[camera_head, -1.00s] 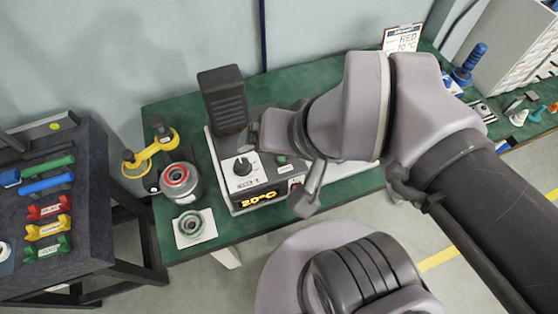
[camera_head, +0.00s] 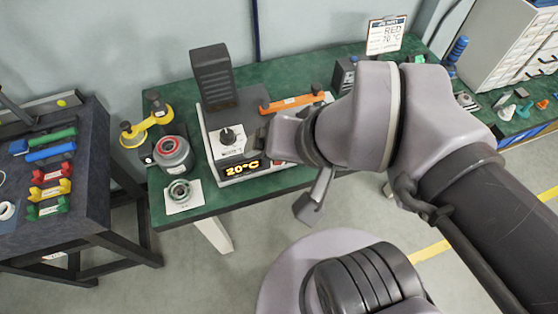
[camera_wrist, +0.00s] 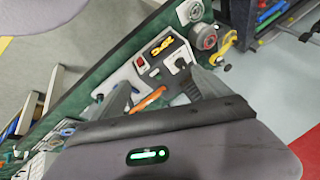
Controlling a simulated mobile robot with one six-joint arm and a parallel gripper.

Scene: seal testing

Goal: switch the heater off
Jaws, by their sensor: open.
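The heater is a white box (camera_head: 212,148) with a black upright tower (camera_head: 212,72), a dark knob (camera_head: 228,137) and a lit yellow "20°C" display (camera_head: 242,168). In the wrist view, a red switch (camera_wrist: 141,62) sits beside the display (camera_wrist: 163,46), with the knob (camera_wrist: 180,63) on the other side. In the head view my gripper covers part of the heater's right end, and the switch is mostly hidden. My gripper (camera_head: 287,170) is open and empty, its fingers apart around the heater's right front. In the wrist view my gripper (camera_wrist: 162,92) points toward the heater.
An orange bar (camera_head: 292,103) lies behind the gripper on the green bench (camera_head: 290,72). Left of the heater are a grey-red round part (camera_head: 173,153), a ring on a white card (camera_head: 180,192) and a yellow tool (camera_head: 148,128). A clipboard (camera_head: 386,36) stands at the back.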

